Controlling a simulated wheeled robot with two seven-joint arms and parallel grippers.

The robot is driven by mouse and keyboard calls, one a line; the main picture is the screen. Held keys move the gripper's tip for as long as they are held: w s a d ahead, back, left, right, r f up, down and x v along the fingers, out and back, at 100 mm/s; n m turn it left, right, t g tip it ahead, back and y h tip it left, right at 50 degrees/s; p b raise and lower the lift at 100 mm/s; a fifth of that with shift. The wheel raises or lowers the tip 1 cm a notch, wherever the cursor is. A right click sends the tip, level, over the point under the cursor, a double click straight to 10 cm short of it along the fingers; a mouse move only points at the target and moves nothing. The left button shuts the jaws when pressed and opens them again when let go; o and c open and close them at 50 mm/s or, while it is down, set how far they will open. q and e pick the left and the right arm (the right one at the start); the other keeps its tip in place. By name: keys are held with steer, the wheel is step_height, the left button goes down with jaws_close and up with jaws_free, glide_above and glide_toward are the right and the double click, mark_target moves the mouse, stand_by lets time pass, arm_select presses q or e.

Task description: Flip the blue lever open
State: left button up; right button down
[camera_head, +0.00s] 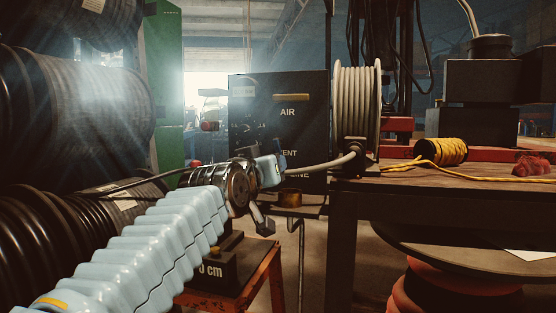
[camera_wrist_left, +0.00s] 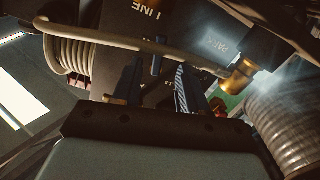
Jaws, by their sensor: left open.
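My left arm reaches in from the lower left in the head view. Its light blue-grey hand, the left gripper (camera_head: 270,170), is beside the grey hose, in front of the black panel. The fingers are hidden there. In the left wrist view the left gripper (camera_wrist_left: 168,78) has two dark fingers spread apart, open. The hose (camera_wrist_left: 130,42) crosses beyond the fingers to a brass fitting (camera_wrist_left: 237,77). A small dark blue upright piece (camera_wrist_left: 157,50) shows between the fingertips; I cannot tell whether it is the blue lever. The lever's position is unclear. My right gripper is out of view.
A black panel (camera_head: 295,95) marked AIR stands behind the hand. A hose reel (camera_head: 357,100) and yellow rope spool (camera_head: 440,151) stand at the workbench (camera_head: 470,175). An orange stand (camera_head: 262,285) is below. Large black hose coils (camera_head: 80,105) crowd the left.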

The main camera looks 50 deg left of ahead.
arm_select(q)
steer(key=x, duration=0.7)
steer(key=shift+p, duration=0.4)
steer(key=shift+c, duration=0.3)
jaws_close()
